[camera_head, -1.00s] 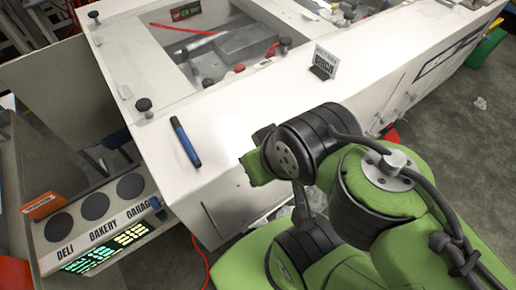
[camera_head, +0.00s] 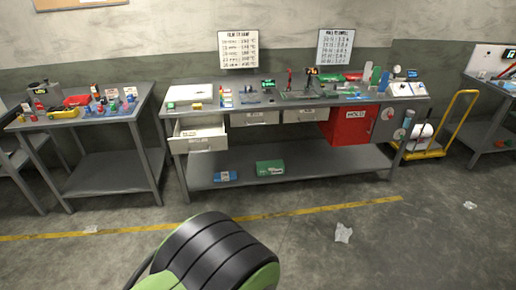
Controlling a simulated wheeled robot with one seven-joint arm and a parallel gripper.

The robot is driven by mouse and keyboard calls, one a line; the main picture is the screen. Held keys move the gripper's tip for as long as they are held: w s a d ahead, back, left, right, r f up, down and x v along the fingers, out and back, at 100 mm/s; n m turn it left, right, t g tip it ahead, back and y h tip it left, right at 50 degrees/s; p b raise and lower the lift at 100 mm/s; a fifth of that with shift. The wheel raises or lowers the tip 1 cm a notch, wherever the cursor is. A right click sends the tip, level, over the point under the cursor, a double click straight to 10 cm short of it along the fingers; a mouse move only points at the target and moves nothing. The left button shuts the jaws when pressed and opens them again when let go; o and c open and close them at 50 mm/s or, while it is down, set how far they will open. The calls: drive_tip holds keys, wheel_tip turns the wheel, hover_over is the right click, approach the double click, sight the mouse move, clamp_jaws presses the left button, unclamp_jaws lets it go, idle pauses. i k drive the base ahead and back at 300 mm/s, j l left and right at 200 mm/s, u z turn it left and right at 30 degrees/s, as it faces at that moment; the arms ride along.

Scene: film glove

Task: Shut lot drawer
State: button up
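A grey workbench (camera_head: 285,172) stands against the far wall. Under its top on the left, a pale drawer (camera_head: 198,144) is pulled out, with its inside showing from above. Two more pale drawers, one left of centre (camera_head: 255,118) and one right of it (camera_head: 306,115), look shut. The labels on the drawers are too small to read, so I cannot tell from them which is the lot drawer. My gripper is out of view. Only a green and black link of my arm shows at the bottom, far short of the bench.
A red cabinet (camera_head: 347,127) sits under the bench's right side. A green box (camera_head: 270,167) and a blue item (camera_head: 225,176) lie on the lower shelf. A yellow cart (camera_head: 449,128) stands at right. Crumpled scraps (camera_head: 343,233) lie on the otherwise open floor before the bench.

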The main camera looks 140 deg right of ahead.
sight(211, 137)
drive_tip(key=z, duration=4.3)
